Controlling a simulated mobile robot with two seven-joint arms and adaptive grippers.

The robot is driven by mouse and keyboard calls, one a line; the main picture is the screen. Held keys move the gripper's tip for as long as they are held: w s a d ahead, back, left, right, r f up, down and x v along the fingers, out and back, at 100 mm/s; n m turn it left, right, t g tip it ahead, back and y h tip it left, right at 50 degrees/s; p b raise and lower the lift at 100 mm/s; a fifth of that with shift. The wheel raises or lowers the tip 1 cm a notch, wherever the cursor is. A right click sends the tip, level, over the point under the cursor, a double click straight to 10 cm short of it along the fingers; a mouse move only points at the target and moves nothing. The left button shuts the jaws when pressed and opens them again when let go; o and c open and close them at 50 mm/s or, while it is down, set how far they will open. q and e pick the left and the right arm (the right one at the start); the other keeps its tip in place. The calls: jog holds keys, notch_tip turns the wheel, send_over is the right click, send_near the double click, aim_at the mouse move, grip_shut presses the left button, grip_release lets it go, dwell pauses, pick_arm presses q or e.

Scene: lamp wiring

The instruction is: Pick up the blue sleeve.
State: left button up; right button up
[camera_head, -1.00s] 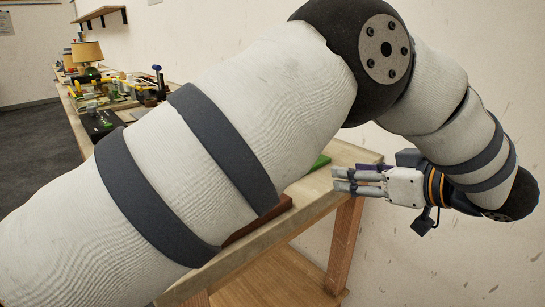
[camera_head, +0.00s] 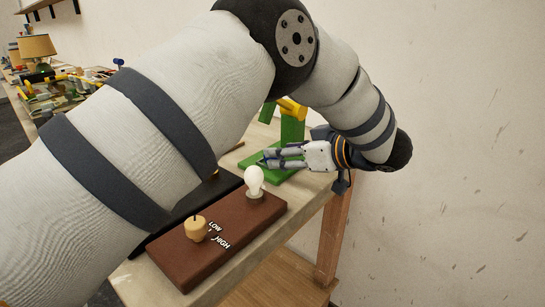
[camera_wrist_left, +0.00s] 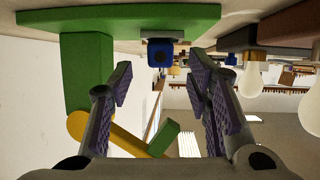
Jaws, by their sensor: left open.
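The blue sleeve (camera_wrist_left: 160,52) shows in the left wrist view as a small blue block with a dark round opening. It is beside a green base and lies ahead of and between my finger pads. My left gripper (camera_wrist_left: 160,76) is open, with its two purple-padded fingers apart and nothing between the pads. In the head view my left gripper (camera_head: 272,158) reaches in over the green base (camera_head: 287,174) of a stand. The sleeve cannot be made out clearly there. My right gripper is in neither view.
A green post (camera_head: 293,130) with a yellow arm (camera_head: 291,106) rises behind my gripper. A brown board (camera_head: 190,260) with a white bulb (camera_head: 254,181) and a tan knob (camera_head: 195,228) is in front. A lamp (camera_head: 37,46) and clutter stand far left.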

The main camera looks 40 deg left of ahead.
pick_arm(q)
jog(key=shift+x, duration=0.9)
jog(key=c, duration=1.1)
jog(key=shift+o, duration=0.2)
jog(key=shift+d+r, duration=0.1)
